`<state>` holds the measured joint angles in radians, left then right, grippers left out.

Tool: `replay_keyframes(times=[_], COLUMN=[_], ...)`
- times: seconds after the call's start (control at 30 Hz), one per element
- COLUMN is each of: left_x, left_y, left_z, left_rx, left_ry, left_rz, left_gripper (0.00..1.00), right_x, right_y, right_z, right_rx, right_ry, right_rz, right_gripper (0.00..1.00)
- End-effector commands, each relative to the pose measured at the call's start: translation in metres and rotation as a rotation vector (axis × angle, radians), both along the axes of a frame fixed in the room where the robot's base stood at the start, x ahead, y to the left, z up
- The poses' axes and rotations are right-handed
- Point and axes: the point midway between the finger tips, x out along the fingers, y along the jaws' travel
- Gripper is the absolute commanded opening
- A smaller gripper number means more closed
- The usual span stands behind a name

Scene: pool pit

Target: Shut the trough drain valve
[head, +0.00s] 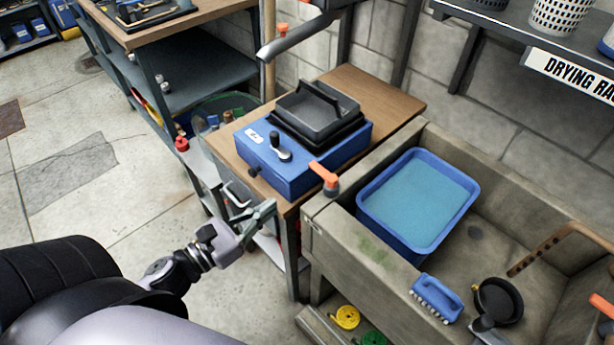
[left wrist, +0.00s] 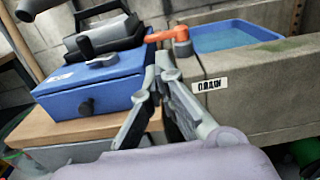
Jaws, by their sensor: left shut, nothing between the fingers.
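The drain valve has an orange lever (head: 322,173) on a grey stub at the near left corner of the stone trough (head: 372,248). In the left wrist view the lever (left wrist: 165,35) points left from its pivot, out over the gap towards the blue box. A "DRAIN" label (left wrist: 209,86) is on the trough wall below it. My left gripper (head: 268,212) is shut and empty, left of and below the lever, apart from it. In the left wrist view its fingertips (left wrist: 163,65) show just below the lever. My right gripper is not seen.
A blue box (head: 300,160) with a black tray on top sits on the wooden bench, close behind my left gripper. A blue basin (head: 418,203) of water, a blue brush (head: 437,298) and a black round pan (head: 498,301) are at the trough. Open floor lies left.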

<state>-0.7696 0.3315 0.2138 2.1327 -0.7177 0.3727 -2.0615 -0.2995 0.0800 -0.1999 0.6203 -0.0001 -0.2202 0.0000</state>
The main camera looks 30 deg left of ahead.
Motion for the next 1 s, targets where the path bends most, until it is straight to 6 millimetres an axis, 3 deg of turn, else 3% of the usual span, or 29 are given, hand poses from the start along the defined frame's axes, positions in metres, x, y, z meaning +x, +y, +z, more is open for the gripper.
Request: replay_keyframes(times=[0.3,0.5,0.7,1.0], left_x=[0.063,0.094,0.109,0.112], left_y=[-0.021,-0.032,-0.038,-0.039], left_z=[0.004,0.003,0.001,0.0], left_rx=[0.0,0.0,0.0,-0.001], left_ry=[-0.004,-0.001,-0.001,0.0], left_rz=[-0.001,0.0,0.0,0.0], left_gripper=[0.0,0.0,0.0,0.0], right_x=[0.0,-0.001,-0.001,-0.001], right_y=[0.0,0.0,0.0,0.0], right_z=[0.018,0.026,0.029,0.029], right_rx=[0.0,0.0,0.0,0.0], right_ry=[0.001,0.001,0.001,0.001], right_rz=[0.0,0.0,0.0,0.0], right_gripper=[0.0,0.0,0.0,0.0])
